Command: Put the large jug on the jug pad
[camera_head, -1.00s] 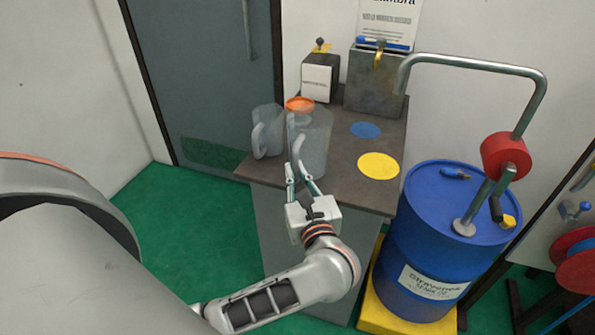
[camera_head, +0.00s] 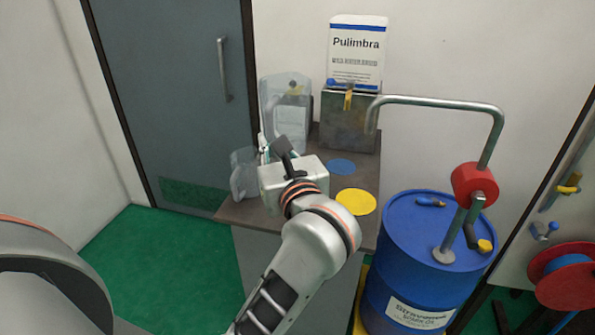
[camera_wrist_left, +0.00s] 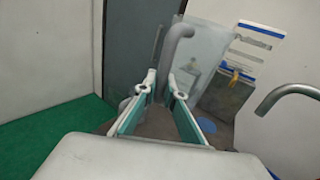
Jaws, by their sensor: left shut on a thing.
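The large jug (camera_head: 287,108) is translucent grey. It is held up above the workbench, and its grey handle (camera_wrist_left: 174,55) lies between the fingers of my left gripper (camera_wrist_left: 163,84) in the left wrist view. In the head view my left gripper (camera_head: 265,150) is shut on the jug and partly hides its lower part. Two flat discs lie on the bench, a yellow one (camera_head: 356,202) and a smaller blue one (camera_head: 341,167); I cannot tell which is the jug pad. Both are bare and lie right of the jug. My right gripper is not in view.
A smaller translucent jug (camera_head: 242,176) stands on the bench (camera_head: 365,178) at left. A blue drum (camera_head: 420,260) with a bent pipe (camera_head: 440,102) is close on the right.

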